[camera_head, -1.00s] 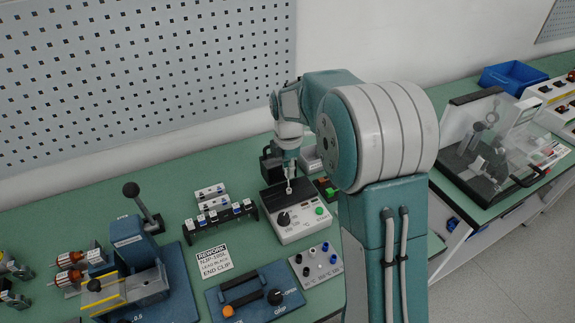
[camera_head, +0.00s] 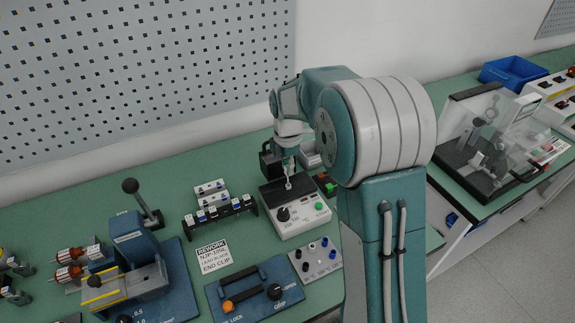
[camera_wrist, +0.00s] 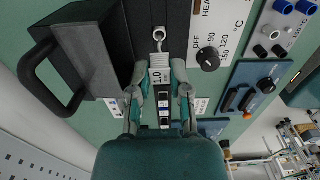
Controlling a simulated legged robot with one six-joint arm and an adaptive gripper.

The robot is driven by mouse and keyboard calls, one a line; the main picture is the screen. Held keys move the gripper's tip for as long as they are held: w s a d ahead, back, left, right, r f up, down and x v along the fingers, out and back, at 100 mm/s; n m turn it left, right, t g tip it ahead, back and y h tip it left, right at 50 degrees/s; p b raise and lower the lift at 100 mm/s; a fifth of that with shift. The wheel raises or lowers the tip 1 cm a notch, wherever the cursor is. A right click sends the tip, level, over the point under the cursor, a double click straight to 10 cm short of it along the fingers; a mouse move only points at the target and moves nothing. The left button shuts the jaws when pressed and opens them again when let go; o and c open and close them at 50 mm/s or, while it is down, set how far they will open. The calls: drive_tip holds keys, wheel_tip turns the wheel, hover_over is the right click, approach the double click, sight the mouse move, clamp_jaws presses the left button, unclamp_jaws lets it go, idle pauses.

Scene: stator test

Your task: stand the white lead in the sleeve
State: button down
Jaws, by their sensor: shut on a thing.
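My gripper (camera_head: 288,170) is over the heater unit (camera_head: 302,221) in the head view. In the wrist view its two fingers (camera_wrist: 160,80) are shut on the white lead (camera_wrist: 158,62), which carries a tag reading 1.0. A pale ring end (camera_wrist: 157,33) shows beyond the fingertips, over the unit's dark top. In the head view the lead (camera_head: 289,184) hangs below the fingers, roughly upright. I cannot tell whether it touches the unit. I cannot make out the sleeve for certain in either view.
A black rack (camera_head: 221,211) with several tagged pieces stands left of the heater unit. A black handled block (camera_head: 270,163) is close behind my gripper. A terminal plate (camera_head: 317,260), a blue fixture (camera_head: 258,288) and a lever press (camera_head: 130,240) stand in front and left.

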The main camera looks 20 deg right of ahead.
drive_tip(key=shift+f, duration=0.45)
idle(0.5)
drive_tip(key=shift+f, duration=0.55)
drive_tip(key=shift+f, duration=0.1)
drive_tip(key=shift+f, duration=0.55)
drive_tip(key=c, duration=0.5)
unclamp_jaws()
